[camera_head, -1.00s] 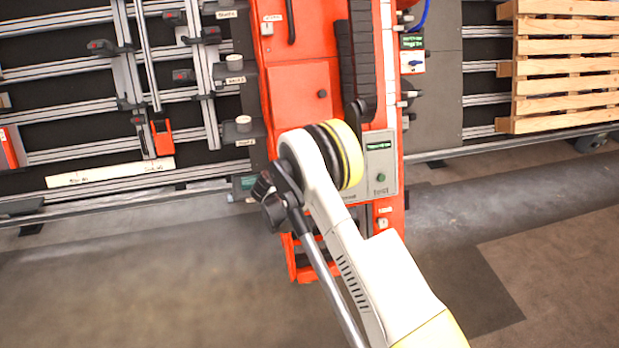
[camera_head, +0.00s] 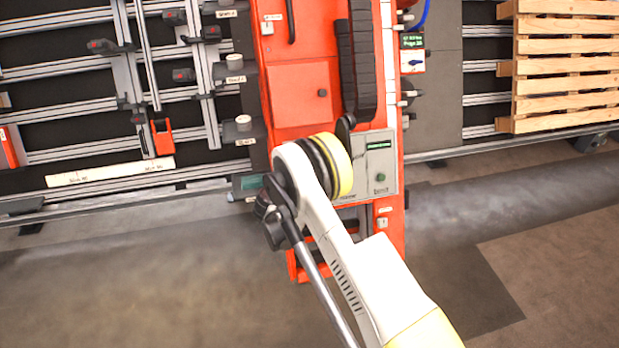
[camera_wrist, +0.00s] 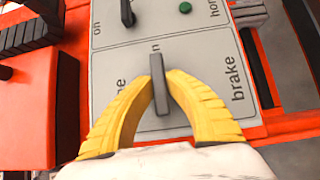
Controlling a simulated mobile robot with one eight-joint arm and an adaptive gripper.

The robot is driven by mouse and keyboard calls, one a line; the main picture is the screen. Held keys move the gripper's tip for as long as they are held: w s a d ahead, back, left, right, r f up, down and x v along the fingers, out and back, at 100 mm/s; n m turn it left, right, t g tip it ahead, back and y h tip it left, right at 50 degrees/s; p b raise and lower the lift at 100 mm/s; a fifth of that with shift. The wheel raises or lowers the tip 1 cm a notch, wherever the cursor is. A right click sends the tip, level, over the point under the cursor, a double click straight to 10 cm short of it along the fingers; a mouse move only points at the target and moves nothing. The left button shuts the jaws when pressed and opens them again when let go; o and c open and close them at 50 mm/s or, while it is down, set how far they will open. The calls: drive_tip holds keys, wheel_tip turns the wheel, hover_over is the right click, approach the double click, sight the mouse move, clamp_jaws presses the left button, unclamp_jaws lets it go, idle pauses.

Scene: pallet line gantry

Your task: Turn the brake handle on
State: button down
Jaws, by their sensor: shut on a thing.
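The brake handle (camera_wrist: 158,84) is a grey bar on a light grey control panel (camera_wrist: 205,57), with the word "brake" printed to its right in the wrist view. My gripper (camera_wrist: 159,97) has its two yellow fingers shut on the handle, one on each side. The handle stands roughly upright in that picture, its top end near a partly hidden label. In the head view my arm hides the handle and my fingers, while the right part of the panel (camera_head: 381,165) shows.
A second dark handle (camera_wrist: 127,12) and a green button (camera_wrist: 185,7) sit farther up the panel. The panel is on an orange gantry column (camera_head: 300,95) with a black cable chain (camera_head: 357,70). A clamp rack stands left and a wooden pallet (camera_head: 565,65) right.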

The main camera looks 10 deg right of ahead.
drive_tip(key=c, duration=1.4)
unclamp_jaws()
drive_tip(key=shift+d, duration=0.1)
drive_tip(key=v, duration=1.2)
drive_tip(key=shift+f, duration=0.1)
